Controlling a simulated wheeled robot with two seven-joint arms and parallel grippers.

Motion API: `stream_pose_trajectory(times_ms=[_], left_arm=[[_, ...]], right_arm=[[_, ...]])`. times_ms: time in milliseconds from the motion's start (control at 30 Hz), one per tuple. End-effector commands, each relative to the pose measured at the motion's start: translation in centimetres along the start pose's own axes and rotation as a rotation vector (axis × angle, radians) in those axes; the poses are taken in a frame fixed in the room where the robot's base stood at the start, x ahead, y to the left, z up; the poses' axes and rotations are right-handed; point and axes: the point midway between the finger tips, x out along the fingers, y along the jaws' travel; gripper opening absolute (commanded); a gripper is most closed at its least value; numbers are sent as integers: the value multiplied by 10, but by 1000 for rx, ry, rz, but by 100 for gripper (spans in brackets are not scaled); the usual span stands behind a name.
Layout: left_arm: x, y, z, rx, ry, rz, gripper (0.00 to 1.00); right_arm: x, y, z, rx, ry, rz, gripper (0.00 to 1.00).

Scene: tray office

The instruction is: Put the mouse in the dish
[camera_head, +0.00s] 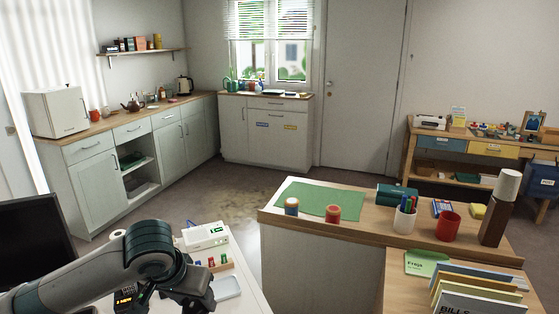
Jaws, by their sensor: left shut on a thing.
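My left arm comes in from the lower left and bends down over the white desk (255,292). My left gripper (197,302) is at the bottom edge of the view, low over the desk. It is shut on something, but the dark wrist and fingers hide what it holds. I cannot make out a mouse anywhere. A pale, shallow, rounded-corner thing (229,288) lies on the desk just right of the gripper; I cannot tell if it is the dish. My right gripper is not in view.
A white device with a green display (207,235) and a small rack of coloured items (219,262) stand behind the gripper. A dark monitor (35,245) is at left. A wooden counter with a green mat (322,200), pen cup (405,218) and red mug (448,226) is at right.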

Motion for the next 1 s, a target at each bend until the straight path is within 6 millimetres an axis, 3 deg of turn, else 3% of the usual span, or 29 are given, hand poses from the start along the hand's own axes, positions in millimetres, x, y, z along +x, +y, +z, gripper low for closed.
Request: stream_pose_trajectory(times_ms=[300, 1000], left_arm=[[-22, -16, 12, -162, 2, -65, 20], [-20, -11, 14, -141, -1, -56, 20]], right_arm=[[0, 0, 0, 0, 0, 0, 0], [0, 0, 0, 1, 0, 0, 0]])
